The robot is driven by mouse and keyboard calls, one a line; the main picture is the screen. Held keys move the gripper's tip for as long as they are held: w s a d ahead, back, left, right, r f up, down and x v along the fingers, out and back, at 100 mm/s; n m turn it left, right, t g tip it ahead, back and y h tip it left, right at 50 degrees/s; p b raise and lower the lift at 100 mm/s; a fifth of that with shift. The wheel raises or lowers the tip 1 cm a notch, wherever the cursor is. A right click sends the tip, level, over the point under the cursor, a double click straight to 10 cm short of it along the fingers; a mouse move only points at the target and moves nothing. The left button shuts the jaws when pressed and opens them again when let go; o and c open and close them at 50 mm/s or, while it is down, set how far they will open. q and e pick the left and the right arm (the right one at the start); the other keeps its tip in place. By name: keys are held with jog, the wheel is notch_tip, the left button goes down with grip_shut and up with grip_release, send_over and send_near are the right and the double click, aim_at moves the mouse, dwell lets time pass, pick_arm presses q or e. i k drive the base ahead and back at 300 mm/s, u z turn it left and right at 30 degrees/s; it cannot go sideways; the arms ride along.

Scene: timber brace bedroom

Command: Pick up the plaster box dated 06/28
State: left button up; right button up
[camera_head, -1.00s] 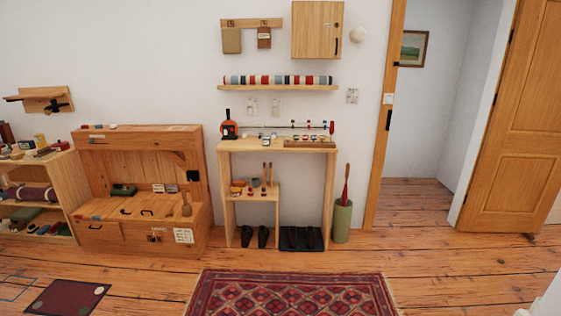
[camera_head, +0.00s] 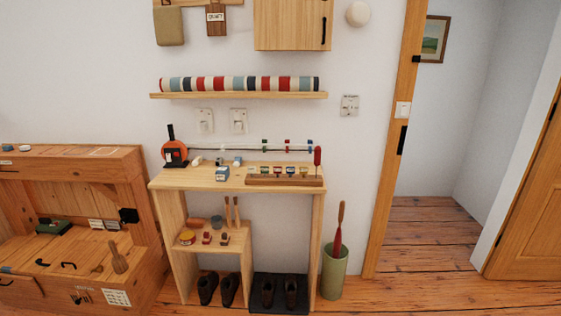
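A small box with a blue and white label (camera_head: 222,173) stands on top of the pale wooden table (camera_head: 200,181). Two small pale boxes (camera_head: 103,224) stand on the wooden bench at the left. Any date on these boxes is too small to read, so I cannot tell which, if any, is the plaster box dated 06/28. Neither of my grippers shows in this view.
An orange and black device (camera_head: 174,151) and a wooden rack of small coloured items (camera_head: 284,181) share the tabletop. A striped roll (camera_head: 240,83) lies on the wall shelf above. Shoes (camera_head: 208,288) stand below, and a green bin (camera_head: 334,271) stands at right. The doorway (camera_head: 430,235) is open.

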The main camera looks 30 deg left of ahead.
aim_at(223, 173)
jog(key=u, duration=0.3)
jog(key=i, duration=1.9)
jog(key=u, duration=0.45)
